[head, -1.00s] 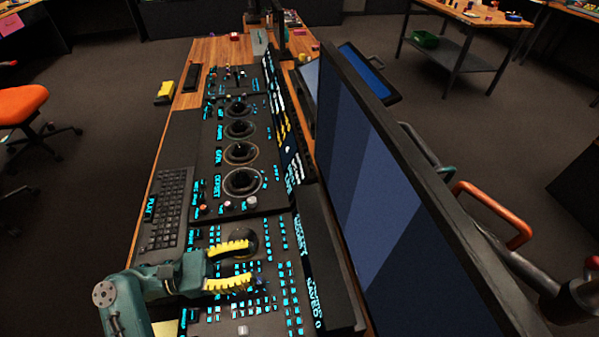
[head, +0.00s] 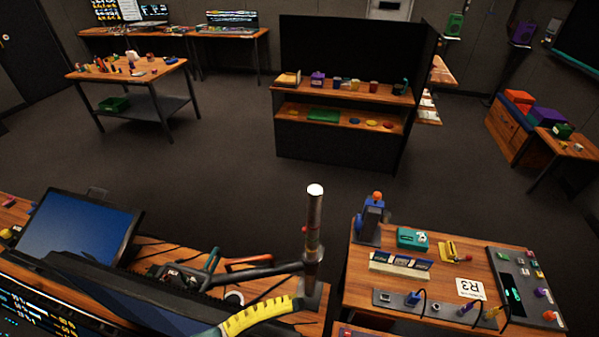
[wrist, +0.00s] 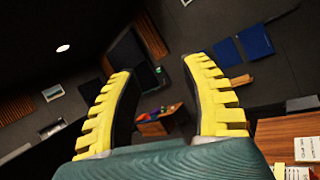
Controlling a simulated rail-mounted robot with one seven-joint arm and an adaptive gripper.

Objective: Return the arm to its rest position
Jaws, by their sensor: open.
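My gripper (wrist: 160,72) is open, with its two yellow ribbed fingers wide apart and nothing between them in the wrist view. In the head view one yellow finger of my gripper (head: 255,316) shows at the bottom edge, in front of the console desk; the rest of the arm is out of frame. The wrist camera looks out across the room, with wall, floor and furniture beyond the fingers. Of the console, only a lit strip (head: 35,308) shows at the bottom left. The trackball is not in view.
A monitor (head: 78,228) stands on the desk at left. A metal post (head: 314,230) with jointed arms rises close to my finger. A workbench (head: 455,290) with tools is at right, and a black shelf unit (head: 345,150) stands behind open floor.

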